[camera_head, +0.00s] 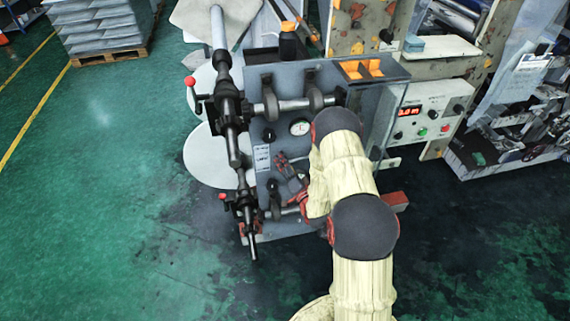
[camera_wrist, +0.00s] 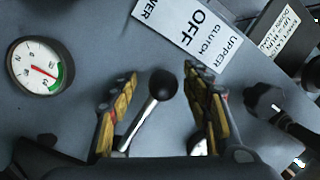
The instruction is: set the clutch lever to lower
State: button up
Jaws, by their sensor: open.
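The clutch lever (camera_wrist: 147,112) is a pale metal rod with a round black knob, seen in the wrist view. Its knob is up and to the right of its lower end, below the word OFF on the white clutch label (camera_wrist: 190,32). The label reads UPPER toward the right, and a cut-off word ending in WER is at the left. My gripper (camera_wrist: 161,74) is open, with one finger on each side of the knob and gaps visible. In the head view my gripper (camera_head: 290,172) is at the grey panel (camera_head: 285,80); the lever is hard to make out there.
A round gauge (camera_wrist: 40,65) lies left of the fingers in the wrist view. A dark fitting (camera_wrist: 265,100) is close on the right. In the head view, rollers and shafts (camera_head: 232,125) stand left of my gripper, and a control box (camera_head: 430,112) is at the right.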

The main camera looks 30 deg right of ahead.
jog(key=shift+c, duration=0.2)
jog(key=c, duration=1.1)
grip_shut()
